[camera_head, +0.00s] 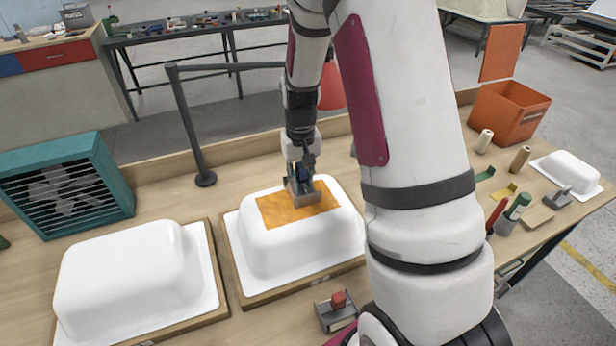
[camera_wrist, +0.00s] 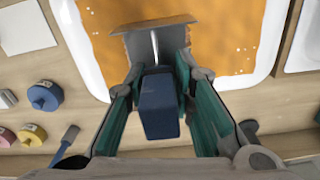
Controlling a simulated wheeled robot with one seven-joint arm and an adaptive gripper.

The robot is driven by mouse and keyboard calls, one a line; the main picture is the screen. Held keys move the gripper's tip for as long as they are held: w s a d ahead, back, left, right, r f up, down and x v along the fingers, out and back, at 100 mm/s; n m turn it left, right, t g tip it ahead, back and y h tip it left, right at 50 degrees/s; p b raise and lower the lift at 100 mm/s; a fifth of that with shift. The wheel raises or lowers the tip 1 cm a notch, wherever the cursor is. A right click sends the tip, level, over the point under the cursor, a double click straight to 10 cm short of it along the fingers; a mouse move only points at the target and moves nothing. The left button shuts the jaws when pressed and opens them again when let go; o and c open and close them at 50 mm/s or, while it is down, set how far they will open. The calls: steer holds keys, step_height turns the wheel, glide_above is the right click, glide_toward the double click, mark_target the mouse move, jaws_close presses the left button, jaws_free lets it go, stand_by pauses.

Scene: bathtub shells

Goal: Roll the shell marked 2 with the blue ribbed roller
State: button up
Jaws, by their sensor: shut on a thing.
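My gripper (camera_head: 301,172) is shut on a blue-handled tool (camera_wrist: 160,105) with a grey head. The wrist view shows the blue handle between the fingers; I cannot see any ribs on the tool. The grey head (camera_head: 303,192) is over the right part of an orange patch (camera_head: 285,211) on the white middle shell (camera_head: 290,252); I cannot tell whether it touches. The patch also shows in the wrist view (camera_wrist: 215,45), with small pale specks. A second white shell (camera_head: 125,270) stands at the left with no patch. I can read no number on either shell.
A small grey tool with a red block (camera_head: 337,308) lies in front of the middle shell. A teal fan box (camera_head: 68,184) stands at the left, a dark post (camera_head: 190,125) behind. An orange bin (camera_head: 508,112), rolls, bottles and a small white shell (camera_head: 566,172) are at the right.

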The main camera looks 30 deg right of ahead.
steer(key=shift+w+a, duration=0.4)
steer(key=shift+a, duration=1.6)
steer(key=shift+w+a, duration=0.45)
steer(key=shift+a, duration=1.6)
steer(key=shift+w+a, duration=0.4)
steer(key=shift+a, duration=1.6)
steer(key=shift+r, duration=0.15)
step_height(320, 180, up, 6)
steer(key=shift+f+p, duration=0.1)
steer(key=shift+p, duration=1.05)
